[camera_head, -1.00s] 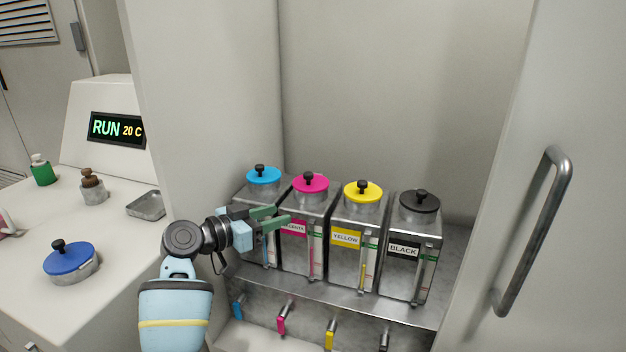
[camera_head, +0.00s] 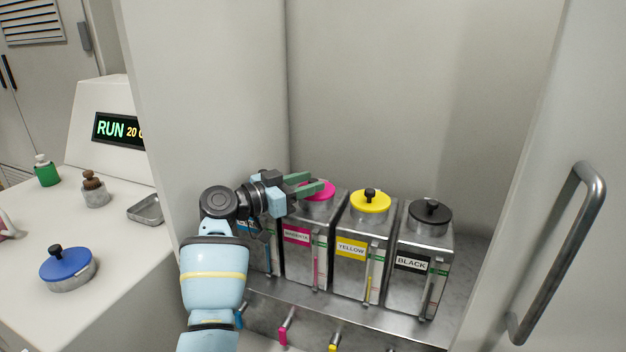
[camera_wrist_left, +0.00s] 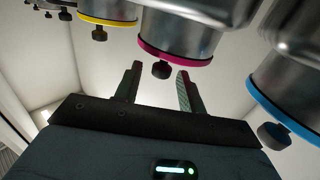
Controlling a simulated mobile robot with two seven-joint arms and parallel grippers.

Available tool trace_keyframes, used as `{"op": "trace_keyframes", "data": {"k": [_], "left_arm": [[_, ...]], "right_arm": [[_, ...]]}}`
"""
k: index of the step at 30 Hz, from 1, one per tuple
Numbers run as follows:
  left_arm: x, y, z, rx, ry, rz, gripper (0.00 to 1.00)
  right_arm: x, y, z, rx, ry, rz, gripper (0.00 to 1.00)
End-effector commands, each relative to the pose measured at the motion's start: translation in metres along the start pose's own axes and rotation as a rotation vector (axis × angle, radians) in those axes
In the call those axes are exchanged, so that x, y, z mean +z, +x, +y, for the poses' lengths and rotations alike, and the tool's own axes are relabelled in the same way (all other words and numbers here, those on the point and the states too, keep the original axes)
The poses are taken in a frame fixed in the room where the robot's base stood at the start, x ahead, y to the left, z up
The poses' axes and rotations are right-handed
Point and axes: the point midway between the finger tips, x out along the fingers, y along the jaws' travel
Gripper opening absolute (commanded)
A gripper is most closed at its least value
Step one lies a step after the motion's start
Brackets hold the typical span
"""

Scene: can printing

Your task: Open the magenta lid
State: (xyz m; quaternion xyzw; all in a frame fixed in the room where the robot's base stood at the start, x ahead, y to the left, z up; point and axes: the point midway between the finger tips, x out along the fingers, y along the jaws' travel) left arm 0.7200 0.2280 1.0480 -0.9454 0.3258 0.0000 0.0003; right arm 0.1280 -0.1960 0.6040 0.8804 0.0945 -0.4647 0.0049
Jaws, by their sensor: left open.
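The magenta lid (camera_head: 322,193) sits on the magenta canister (camera_head: 300,262), the second from the left in the cabinet. My left gripper (camera_head: 316,183) is open at the height of the lid, its green fingers covering part of the lid and its knob in the head view. In the left wrist view the magenta lid (camera_wrist_left: 172,55) and its black knob (camera_wrist_left: 161,70) show upside down. There the knob lies ahead of and between the two open fingers (camera_wrist_left: 160,68), and nothing is between the pads. My right gripper is in neither view.
The yellow-lidded canister (camera_head: 357,248) and the black-lidded canister (camera_head: 420,270) stand to the right. The cyan lid (camera_wrist_left: 284,118) is close by in the left wrist view. A cabinet door handle (camera_head: 560,255) is at the right. A counter with a blue-lidded jar (camera_head: 68,264) is at the left.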

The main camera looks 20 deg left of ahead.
Motion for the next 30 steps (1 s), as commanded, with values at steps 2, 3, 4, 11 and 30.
{"op": "trace_keyframes", "data": {"k": [2,3,4,11,30], "left_arm": [[-0.001,0.009,0.000,0.001,-0.003,0.002,0.40],[-0.001,0.012,0.000,0.001,-0.003,0.002,0.40],[-0.001,0.014,-0.001,0.000,-0.002,0.002,0.40],[0.001,0.021,-0.001,-0.001,-0.001,-0.001,0.40],[0.001,0.020,0.000,-0.001,-0.001,0.000,0.00]], "right_arm": [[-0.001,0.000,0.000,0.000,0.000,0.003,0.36],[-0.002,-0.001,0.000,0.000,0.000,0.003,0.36],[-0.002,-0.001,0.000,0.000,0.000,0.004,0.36],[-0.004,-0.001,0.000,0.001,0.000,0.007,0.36],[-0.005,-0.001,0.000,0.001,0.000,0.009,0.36]]}}
